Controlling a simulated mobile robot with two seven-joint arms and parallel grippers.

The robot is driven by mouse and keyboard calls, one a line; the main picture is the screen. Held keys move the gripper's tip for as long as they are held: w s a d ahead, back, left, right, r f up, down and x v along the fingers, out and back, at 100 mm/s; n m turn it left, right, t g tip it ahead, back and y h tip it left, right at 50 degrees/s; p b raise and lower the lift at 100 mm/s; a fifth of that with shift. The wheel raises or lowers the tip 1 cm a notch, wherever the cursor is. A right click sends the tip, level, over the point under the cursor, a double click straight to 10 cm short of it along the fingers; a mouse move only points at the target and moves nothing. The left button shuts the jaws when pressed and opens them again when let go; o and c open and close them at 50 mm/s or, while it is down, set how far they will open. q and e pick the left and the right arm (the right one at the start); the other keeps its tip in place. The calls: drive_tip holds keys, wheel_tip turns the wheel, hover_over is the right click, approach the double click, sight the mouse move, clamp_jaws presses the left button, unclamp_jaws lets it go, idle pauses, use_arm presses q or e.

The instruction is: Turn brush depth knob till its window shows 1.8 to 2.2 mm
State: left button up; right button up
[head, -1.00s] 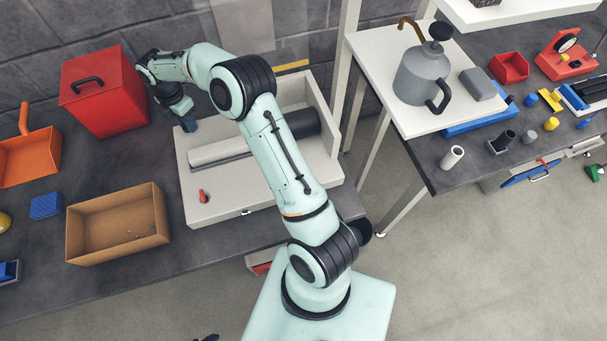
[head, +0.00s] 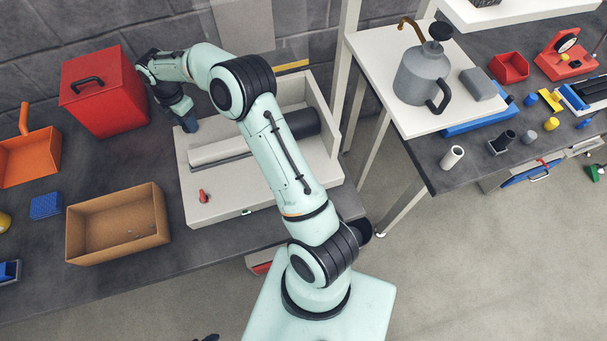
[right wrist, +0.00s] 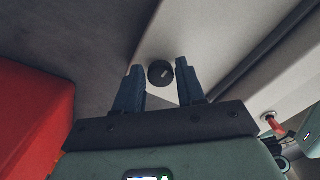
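The pale strip feed machine (head: 225,205) stands on the dark bench in the head view, with a light roller (head: 220,150) in its tray. In the right wrist view a round black knob (right wrist: 160,73) with a small light mark sits on the machine's pale side. My right gripper (right wrist: 154,82) is open, its two blue-grey fingers apart on either side of the knob, with gaps visible. In the head view my right gripper (head: 189,123) is at the machine's back left corner and the knob is hidden. No millimetre reading is legible. My left gripper is not recognisable in view.
A red box with a handle (head: 105,92) stands close left of the right gripper. A small red lever (head: 203,196) is on the machine's front left. A cardboard tray (head: 118,225) lies left of the machine. A shelf with a grey can (head: 420,78) is at the right.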

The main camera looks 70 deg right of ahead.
drive_tip(key=shift+r, duration=3)
drive_tip(key=shift+o, duration=0.3)
drive_tip(key=shift+o, duration=1.4)
drive_tip(key=shift+r, duration=3)
drive_tip(key=shift+f, duration=0.1)
